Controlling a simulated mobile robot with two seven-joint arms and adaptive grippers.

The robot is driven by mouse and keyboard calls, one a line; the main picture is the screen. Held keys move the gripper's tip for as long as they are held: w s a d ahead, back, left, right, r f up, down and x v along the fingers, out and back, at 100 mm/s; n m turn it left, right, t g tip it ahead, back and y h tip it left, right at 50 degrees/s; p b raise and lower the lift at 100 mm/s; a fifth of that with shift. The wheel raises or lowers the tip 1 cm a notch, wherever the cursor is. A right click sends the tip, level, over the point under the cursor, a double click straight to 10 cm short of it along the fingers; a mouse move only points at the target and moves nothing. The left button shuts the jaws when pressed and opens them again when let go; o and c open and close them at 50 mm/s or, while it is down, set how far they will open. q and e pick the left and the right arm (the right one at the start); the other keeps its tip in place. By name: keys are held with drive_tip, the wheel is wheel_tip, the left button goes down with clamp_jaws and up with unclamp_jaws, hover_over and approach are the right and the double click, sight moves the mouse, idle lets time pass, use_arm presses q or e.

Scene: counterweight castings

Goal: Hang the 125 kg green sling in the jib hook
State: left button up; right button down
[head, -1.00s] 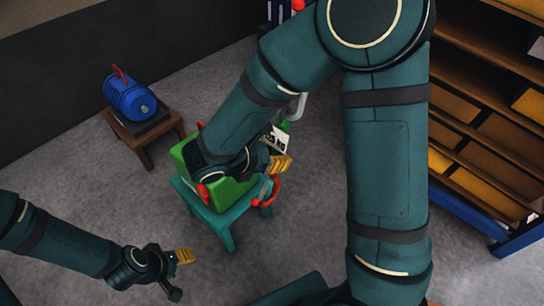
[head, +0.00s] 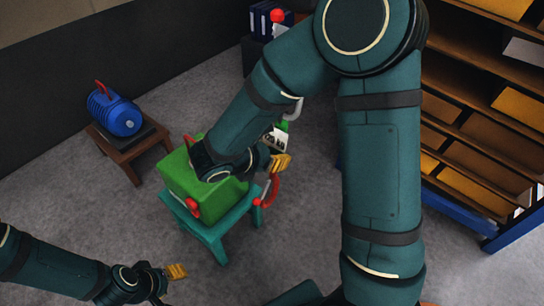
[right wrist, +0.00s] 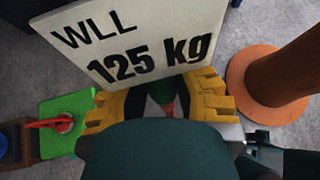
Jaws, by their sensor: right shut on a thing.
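The white tag (right wrist: 140,38) reading "WLL 125 kg" fills the top of the right wrist view, just beyond my fingertips. In the head view the tag (head: 274,138) shows beside my right forearm, with a bit of green (head: 284,126) at its edge. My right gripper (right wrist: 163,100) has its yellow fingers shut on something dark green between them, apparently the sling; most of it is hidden. In the head view this gripper (head: 278,163) is right of the green casting. A grey curved piece (head: 293,108), possibly the hook, is partly hidden by my arm. My left gripper (head: 170,278) looks open and empty at lower left.
The green casting (head: 185,180) with red knobs sits on a teal stool (head: 215,237). A red curved handle (head: 269,188) stands beside it. A blue casting (head: 113,112) rests on a brown stool (head: 125,158). Shelves (head: 480,130) stand right. An orange-brown post (right wrist: 290,70) is near my right gripper.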

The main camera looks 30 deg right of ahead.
drive_tip(key=shift+w+d+f, duration=0.1)
drive_tip(key=shift+w+d, duration=0.15)
drive_tip(key=shift+d, duration=0.35)
drive_tip(key=shift+w+d+f+b, duration=0.15)
drive_tip(key=shift+d+f+b, duration=0.1)
drive_tip(key=shift+f+b, duration=0.7)
drive_tip(key=shift+w+d+f+b, duration=0.1)
drive_tip(key=shift+d+f+b, duration=0.15)
drive_tip(key=shift+f+b, duration=0.65)
drive_tip(key=shift+f, duration=0.2)
drive_tip(key=c, duration=0.7)
unclamp_jaws()
drive_tip(key=shift+c, duration=0.2)
drive_tip(key=shift+s, duration=0.1)
